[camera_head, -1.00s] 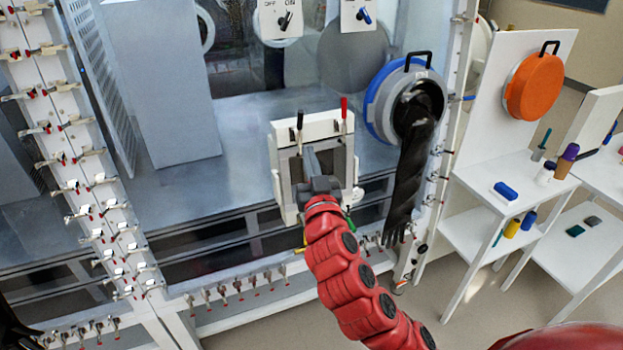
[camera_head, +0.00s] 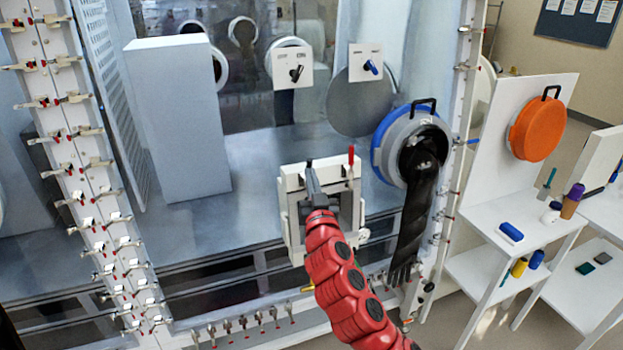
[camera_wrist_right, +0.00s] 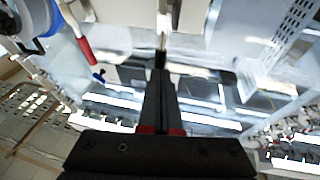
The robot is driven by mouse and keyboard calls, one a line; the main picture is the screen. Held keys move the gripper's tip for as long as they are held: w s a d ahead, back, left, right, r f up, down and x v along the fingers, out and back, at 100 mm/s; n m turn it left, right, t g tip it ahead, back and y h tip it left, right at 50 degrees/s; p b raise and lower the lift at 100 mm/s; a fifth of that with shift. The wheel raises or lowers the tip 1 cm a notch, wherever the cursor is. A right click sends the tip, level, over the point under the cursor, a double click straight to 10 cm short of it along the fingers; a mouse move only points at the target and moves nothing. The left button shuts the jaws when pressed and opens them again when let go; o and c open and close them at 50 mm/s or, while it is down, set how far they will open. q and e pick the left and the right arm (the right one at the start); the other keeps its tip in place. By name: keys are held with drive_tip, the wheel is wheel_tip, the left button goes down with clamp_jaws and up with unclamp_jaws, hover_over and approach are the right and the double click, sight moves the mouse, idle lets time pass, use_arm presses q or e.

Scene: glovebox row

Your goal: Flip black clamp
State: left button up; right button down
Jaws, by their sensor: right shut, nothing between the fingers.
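A white frame fixture (camera_head: 292,218) stands at the glovebox front, with a red-handled clamp (camera_head: 351,158) upright at its top right. My right gripper (camera_head: 311,172) is shut and empty, its tip at the top left of the frame, where it covers the black clamp in the head view. In the right wrist view the shut fingers (camera_wrist_right: 160,82) point at a small black piece with a metal part beyond it, likely the black clamp (camera_wrist_right: 160,60); I cannot tell if they touch. The red handle (camera_wrist_right: 85,48) shows to the left there. My left gripper is not in view.
A round port with a blue ring (camera_head: 381,148) and a hanging black glove (camera_head: 413,225) is right of the frame. A shelf (camera_head: 490,215) with small items and an orange round cover (camera_head: 537,129) stands farther right. Rows of small clamps line the left post (camera_head: 85,165).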

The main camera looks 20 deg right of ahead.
drive_tip(key=shift+w+r+g+p, duration=0.55)
drive_tip(key=shift+w+r, duration=0.35)
drive_tip(key=shift+r, duration=0.25)
drive_tip(key=shift+f+y, duration=0.3)
drive_tip(key=shift+f, duration=0.05)
